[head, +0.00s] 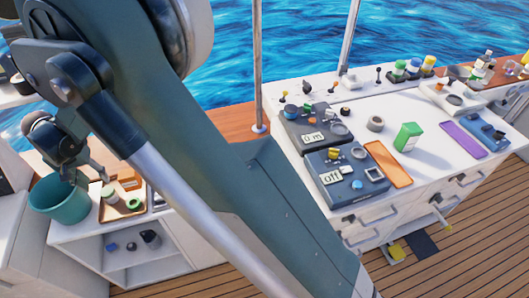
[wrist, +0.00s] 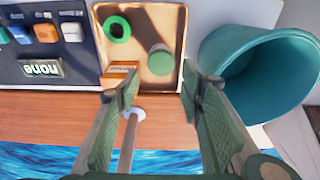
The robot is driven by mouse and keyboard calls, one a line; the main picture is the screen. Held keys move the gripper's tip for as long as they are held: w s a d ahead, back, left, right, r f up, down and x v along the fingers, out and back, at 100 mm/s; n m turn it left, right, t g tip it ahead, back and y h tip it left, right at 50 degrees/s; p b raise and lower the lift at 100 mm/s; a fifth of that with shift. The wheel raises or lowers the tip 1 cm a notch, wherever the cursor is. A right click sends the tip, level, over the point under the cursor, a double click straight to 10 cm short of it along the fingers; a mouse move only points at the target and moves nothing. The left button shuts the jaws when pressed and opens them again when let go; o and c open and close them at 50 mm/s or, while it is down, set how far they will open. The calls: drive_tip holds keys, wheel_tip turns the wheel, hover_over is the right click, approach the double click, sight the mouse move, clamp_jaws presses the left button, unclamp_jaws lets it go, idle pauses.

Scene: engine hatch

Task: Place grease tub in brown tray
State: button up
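A small round tub with a green lid (wrist: 160,60), which I take for the grease tub, is inside the brown tray (wrist: 178,18) in the wrist view. It also shows in the head view (head: 109,195), in the tray (head: 124,216) at the lower left. No label on it is readable. My gripper (wrist: 160,88) is open and empty; its two fingers are apart, with the tub beyond them and roughly between them in the picture. In the head view my gripper (head: 85,178) is above the area between the bucket and the tray.
A green ring (wrist: 117,29) and an orange-brown box (wrist: 118,74) are also at the tray. A teal bucket (wrist: 228,49) stands right beside it. A dark panel (wrist: 46,68) reading "none" is on the other side. A pole (wrist: 128,145) rises from the wooden ledge near my fingers.

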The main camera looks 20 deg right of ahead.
drive_tip(key=s+d+r+t+y, duration=0.1)
drive_tip(key=d+r, duration=0.8)
drive_tip(key=d, duration=0.5)
drive_tip(key=d+r, duration=0.9)
drive_tip(key=d, duration=0.5)
drive_tip(key=s+d+r+t, duration=0.15)
drive_tip(key=s+d, duration=0.25)
drive_tip(key=d, duration=0.4)
drive_tip(key=s+d+r, duration=0.3)
drive_tip(key=s+d, duration=0.1)
drive_tip(key=d, duration=0.4)
drive_tip(key=s+d+f+t+h, duration=0.1)
drive_tip(key=s+d+f+t, duration=0.2)
drive_tip(key=s+d, duration=1.4)
drive_tip(key=shift+s+d, duration=0.4)
drive_tip(key=shift+s, duration=0.1)
